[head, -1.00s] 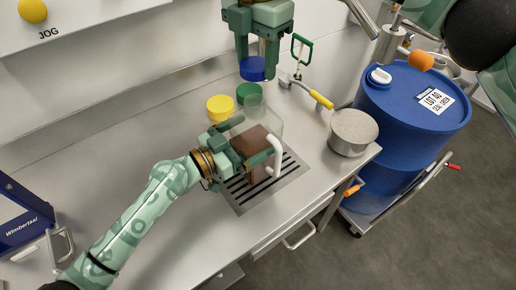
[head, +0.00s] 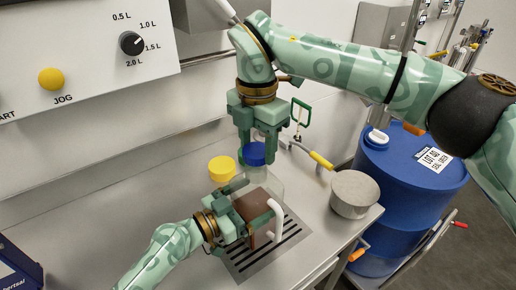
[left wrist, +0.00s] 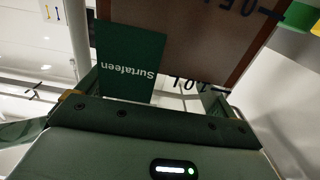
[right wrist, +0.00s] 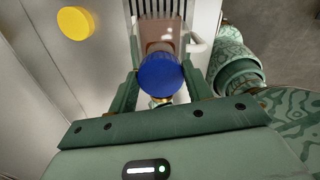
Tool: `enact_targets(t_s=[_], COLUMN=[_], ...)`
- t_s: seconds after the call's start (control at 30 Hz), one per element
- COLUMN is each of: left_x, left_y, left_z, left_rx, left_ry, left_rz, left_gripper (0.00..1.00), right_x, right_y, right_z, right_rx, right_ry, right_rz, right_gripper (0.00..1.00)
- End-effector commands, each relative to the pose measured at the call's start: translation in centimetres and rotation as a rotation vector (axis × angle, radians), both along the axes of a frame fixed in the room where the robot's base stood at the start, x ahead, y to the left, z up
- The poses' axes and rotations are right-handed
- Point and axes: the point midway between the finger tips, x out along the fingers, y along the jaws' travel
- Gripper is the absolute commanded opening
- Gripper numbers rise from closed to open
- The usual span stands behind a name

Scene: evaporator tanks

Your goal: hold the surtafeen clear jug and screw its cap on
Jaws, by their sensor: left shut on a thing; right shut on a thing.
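The clear jug (head: 270,183) stands on the bench grate with brown liquid in it and a white handle at its right. My left gripper (head: 236,222) is shut on the jug's side. The left wrist view shows the jug's green Surtafeen label (left wrist: 130,62) and volume marks up close. My right gripper (head: 258,142) points down and is shut on the blue cap (head: 257,154), at the jug's mouth. The cap also shows between the fingers in the right wrist view (right wrist: 160,75). It hides the mouth, so I cannot tell whether it sits on the neck.
A yellow cap (head: 222,168) lies on the bench left of the jug. A round metal pot (head: 354,194) and a yellow-handled valve (head: 321,160) are to the right. A blue drum (head: 405,170) stands beyond the bench edge. The control panel (head: 90,50) is at upper left.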

Motion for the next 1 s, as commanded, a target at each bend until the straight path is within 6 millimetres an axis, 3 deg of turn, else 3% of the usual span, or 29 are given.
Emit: enact_targets(t_s=[0.63, 1.0], left_x=[0.0, 0.0], left_y=[0.1, 0.1], left_z=[0.0, 0.0], left_rx=[0.001, 0.001], left_ry=[0.001, 0.000], left_rz=[0.002, 0.002], left_gripper=[0.52, 0.52], right_x=[0.0, 0.0], right_y=[0.0, 0.0], right_z=[-0.8, -2.4], right_rx=[0.000, 0.000], right_ry=[0.000, 0.000], right_rz=[-0.001, 0.000], right_gripper=[0.29, 0.29])
